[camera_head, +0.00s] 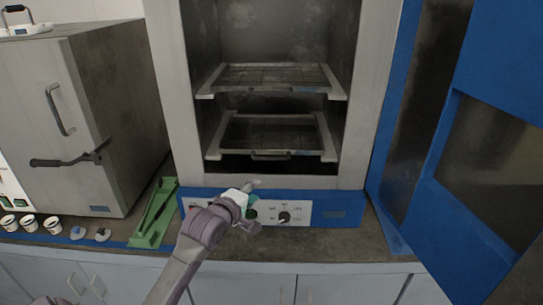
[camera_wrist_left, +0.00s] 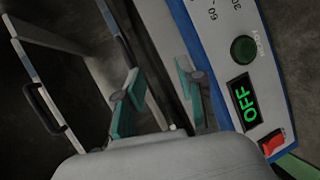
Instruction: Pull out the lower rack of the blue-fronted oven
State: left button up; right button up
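The blue-fronted oven (camera_head: 377,65) stands open, and its blue door (camera_head: 455,200) is swung out to the right. The lower rack (camera_head: 268,133) sits inside the chamber, with a dark handle (camera_head: 270,156) on its front edge. In the left wrist view the rack's handle (camera_wrist_left: 42,108) shows at the left, clear of the fingers. My left gripper (camera_head: 252,202) is in front of the control panel, below the lower rack. Its teal fingers (camera_wrist_left: 158,95) are apart with nothing held between them. My right gripper is not in view.
An upper rack (camera_head: 272,78) sits above the lower one. The panel display (camera_wrist_left: 243,103) reads OFF, beside a red switch (camera_wrist_left: 271,142). A grey oven (camera_head: 85,120), a green tray (camera_head: 165,192) and several small cups (camera_head: 30,224) stand at the left. The counter front (camera_head: 320,245) is clear.

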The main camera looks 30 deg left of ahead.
aim_at(270, 159)
pick_arm(q)
notch_tip(270, 159, up, 6)
jog(key=a+f+n+t, duration=0.1)
jog(key=n, duration=0.1)
jog(key=shift+y, duration=0.3)
jog(key=p+x, duration=0.2)
jog(key=x, duration=1.1)
jog(key=shift+w+r, duration=0.1)
jog(key=shift+w, duration=0.25)
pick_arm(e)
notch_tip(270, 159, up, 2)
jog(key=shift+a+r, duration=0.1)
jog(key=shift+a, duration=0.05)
pick_arm(q)
grip_shut()
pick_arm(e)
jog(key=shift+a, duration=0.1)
